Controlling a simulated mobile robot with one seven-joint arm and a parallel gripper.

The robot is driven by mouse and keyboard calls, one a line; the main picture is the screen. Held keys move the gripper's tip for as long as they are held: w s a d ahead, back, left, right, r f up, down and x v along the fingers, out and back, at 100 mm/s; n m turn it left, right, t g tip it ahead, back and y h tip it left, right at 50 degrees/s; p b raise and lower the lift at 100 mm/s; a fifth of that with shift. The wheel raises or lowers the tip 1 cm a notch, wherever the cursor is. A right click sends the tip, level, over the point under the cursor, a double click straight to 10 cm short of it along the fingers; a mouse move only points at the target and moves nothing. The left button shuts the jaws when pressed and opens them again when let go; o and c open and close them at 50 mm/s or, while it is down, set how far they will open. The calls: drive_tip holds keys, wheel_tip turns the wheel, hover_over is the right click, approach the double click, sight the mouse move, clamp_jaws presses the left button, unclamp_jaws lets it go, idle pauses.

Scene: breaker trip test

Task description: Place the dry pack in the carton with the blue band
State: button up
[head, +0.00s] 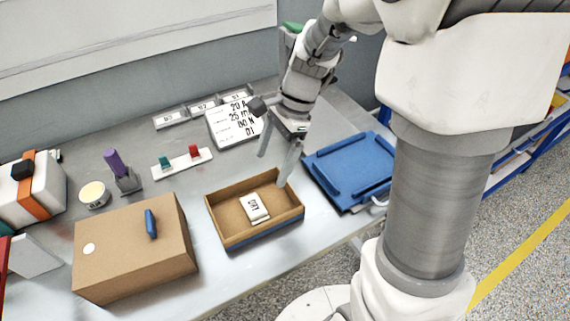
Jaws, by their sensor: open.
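The open brown carton (226,236) stands on the bench, with a blue band along its lower front side. A small white pack (255,206) with dark print, apparently the dry pack, lies flat on the carton's floor near the middle. The print is too small to read. My gripper (273,168) is open and empty, pointing down near the carton's back right part. Its fingers are apart from the pack. The right fingertip overlaps the carton's back rim in the picture; I cannot tell its exact height.
A closed brown box (135,250) with a blue object on top stands left of the carton. A blue tray (350,170) lies close on the right. A sign (234,122), a strip with green and red blocks (181,162) and a purple-handled tool (118,170) are behind.

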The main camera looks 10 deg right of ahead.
drive_tip(key=s+d+r+n+t+h, duration=0.2)
drive_tip(key=s+d+r+n+t, duration=0.1)
drive_tip(key=s+r+n, duration=0.3)
drive_tip(key=s+d+r+n+t+h, duration=0.1)
drive_tip(key=s+d+r+n+t, duration=0.2)
drive_tip(key=s+r+n, duration=0.3)
drive_tip(key=shift+s+r+n+t+h, duration=0.35)
drive_tip(key=shift+s+n, duration=0.55)
drive_tip(key=shift+n, duration=0.4)
drive_tip(key=shift+r, duration=0.1)
